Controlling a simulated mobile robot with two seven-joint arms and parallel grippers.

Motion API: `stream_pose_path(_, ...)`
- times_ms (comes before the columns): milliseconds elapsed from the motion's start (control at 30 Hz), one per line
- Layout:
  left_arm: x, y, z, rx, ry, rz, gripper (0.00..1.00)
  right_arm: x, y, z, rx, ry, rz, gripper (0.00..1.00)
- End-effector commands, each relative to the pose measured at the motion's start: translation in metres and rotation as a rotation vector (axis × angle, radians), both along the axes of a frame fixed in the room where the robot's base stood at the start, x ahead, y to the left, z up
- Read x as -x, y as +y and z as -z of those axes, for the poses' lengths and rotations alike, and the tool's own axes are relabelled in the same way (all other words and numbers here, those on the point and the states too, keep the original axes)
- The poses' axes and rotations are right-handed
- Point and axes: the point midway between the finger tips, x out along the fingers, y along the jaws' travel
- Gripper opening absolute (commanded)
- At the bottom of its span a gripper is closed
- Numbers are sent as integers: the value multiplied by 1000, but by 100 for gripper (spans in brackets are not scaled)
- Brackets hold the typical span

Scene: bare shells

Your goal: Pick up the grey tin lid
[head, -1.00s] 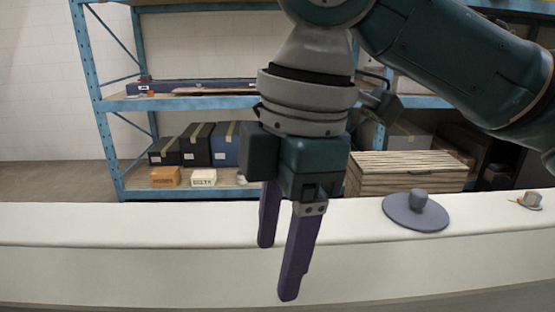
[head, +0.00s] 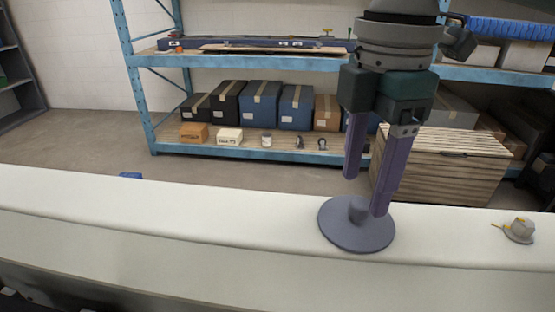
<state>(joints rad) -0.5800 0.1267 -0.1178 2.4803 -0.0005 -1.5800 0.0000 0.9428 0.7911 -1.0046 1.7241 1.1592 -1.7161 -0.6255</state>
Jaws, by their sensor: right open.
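The grey tin lid (head: 345,237) is a flat round disc with a short knob (head: 359,209) on top. It lies on the white counter right of the middle in the head view. My right gripper (head: 366,197) points down over the lid, open, with two purple fingers. The nearer finger's tip overlaps the lid beside the knob in the picture, and the other finger ends behind and above the knob. I cannot tell whether a finger touches the lid. My left gripper is not in view.
The white counter (head: 150,210) is mostly clear to the left. A small grey object with a yellow part (head: 520,230) sits at its right. Behind are a slatted wooden crate (head: 445,165) and a blue shelf rack (head: 135,60) with several boxes.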

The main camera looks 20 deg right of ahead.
Motion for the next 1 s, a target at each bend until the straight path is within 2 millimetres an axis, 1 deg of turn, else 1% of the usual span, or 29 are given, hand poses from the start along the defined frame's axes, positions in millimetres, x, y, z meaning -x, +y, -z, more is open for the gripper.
stream_pose_path(33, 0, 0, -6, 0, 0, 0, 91, 1, 0, 6, 0, 6, 0, 67)
stream_pose_path(100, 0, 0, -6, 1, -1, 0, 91, 0, 0, 18, 0, 3, 0, 67)
stream_pose_path(200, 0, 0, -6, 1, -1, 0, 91, 0, 0, 28, 0, 1, -1, 67)
stream_pose_path(467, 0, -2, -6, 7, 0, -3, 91, 0, 0, 31, 0, -2, -2, 66)
stream_pose_path(1000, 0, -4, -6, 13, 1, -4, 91, 0, 0, 30, 0, -1, -2, 5)
